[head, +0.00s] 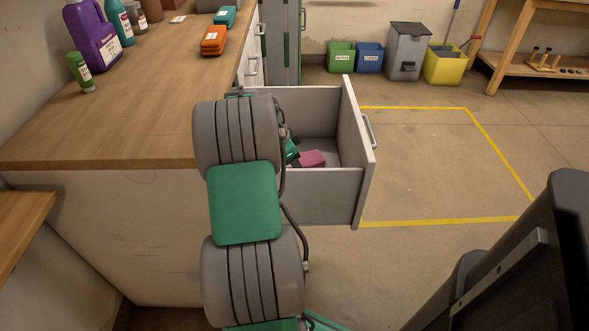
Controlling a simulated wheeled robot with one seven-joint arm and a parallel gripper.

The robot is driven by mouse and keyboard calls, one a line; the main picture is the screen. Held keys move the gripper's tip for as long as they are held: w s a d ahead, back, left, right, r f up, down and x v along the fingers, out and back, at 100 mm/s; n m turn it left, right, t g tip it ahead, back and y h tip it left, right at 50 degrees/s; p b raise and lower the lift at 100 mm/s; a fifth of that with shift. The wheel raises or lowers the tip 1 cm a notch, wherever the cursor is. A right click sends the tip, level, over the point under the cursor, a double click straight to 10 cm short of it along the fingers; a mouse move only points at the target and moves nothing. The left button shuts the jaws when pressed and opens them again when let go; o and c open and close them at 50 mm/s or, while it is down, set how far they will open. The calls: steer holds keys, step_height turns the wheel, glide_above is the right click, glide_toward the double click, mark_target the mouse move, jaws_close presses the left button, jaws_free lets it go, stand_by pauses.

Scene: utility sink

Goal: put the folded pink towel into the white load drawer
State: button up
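The white load drawer (318,193) is pulled open from the cabinet under the wooden counter, in the middle of the head view. The folded pink towel (313,158) shows inside the drawer, low between its walls. My gripper (293,151) is mostly hidden behind my own arm; a small green and dark part of it shows inside the drawer, just left of the towel. I cannot see its fingertips, whether they touch the towel, or whether the towel rests on the drawer floor.
The wooden counter (130,125) holds a purple jug (95,38), a green bottle (80,72) and an orange case (214,40). Coloured bins (369,56) stand by the back wall. The floor right of the drawer, marked with yellow lines, is clear.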

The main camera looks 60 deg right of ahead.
steer(key=shift+f, duration=0.2)
steer(key=shift+f, duration=0.2)
steer(key=o, duration=1.5)
steer(key=shift+c, duration=0.2)
steer(key=shift+p+v, duration=1)
steer(key=shift+v, duration=2.95)
